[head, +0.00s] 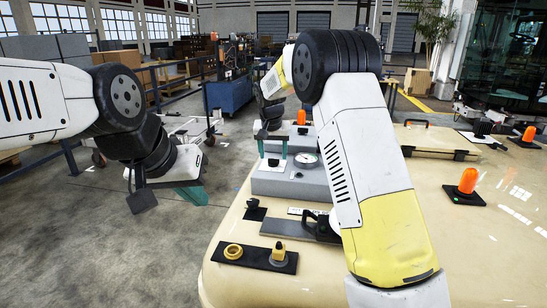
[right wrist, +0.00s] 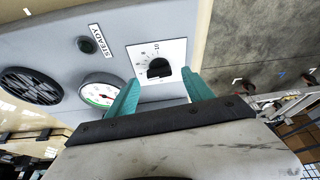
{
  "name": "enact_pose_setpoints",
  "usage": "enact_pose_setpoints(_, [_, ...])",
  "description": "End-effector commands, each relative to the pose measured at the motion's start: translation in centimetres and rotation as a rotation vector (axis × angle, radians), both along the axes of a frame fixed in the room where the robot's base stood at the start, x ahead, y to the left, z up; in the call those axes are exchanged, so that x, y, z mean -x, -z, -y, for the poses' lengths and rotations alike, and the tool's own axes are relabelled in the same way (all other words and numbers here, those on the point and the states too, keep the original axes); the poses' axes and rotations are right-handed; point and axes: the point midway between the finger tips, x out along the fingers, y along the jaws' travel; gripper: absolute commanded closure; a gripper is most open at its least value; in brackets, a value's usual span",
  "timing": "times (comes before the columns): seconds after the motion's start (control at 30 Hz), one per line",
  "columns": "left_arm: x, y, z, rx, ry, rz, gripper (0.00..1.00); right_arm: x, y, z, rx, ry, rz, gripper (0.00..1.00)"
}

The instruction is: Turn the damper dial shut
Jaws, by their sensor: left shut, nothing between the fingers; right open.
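The damper dial (right wrist: 159,68) is a black knob on a white plate with a printed scale. In the right wrist view it lies between the two teal fingertips of my right gripper (right wrist: 161,92), which is open. I cannot tell whether the fingers touch the knob, and its exact setting is too small to read. My left gripper (head: 190,194) is shut and empty, over the floor to the left of the trolley.
A round gauge (right wrist: 100,92), a dark button (right wrist: 86,45) and a round black grille (right wrist: 30,86) share the dial's grey panel. Open floor lies left of the trolley.

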Motion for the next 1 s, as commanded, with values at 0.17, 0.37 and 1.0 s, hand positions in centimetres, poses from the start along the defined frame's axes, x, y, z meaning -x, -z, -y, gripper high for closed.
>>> enact_pose_setpoints(0.17, [0.0, 0.0, 0.0, 0.0, 0.0, 0.0, 1.0, -0.7, 1.6, 0.1, 0.0, 0.001, 0.0, 0.4])
enact_pose_setpoints(0.37, [0.0, 0.0, 0.0, 0.0, 0.0, 0.0, 1.0, -0.9, 1.9, 0.1, -0.001, 0.0, 0.001, 0.4])
enact_pose_setpoints(1.0, [0.0, 0.0, 0.0, 0.0, 0.0, 0.0, 1.0, -0.8, 1.9, 0.1, -0.001, -0.013, 0.0, 1.0])
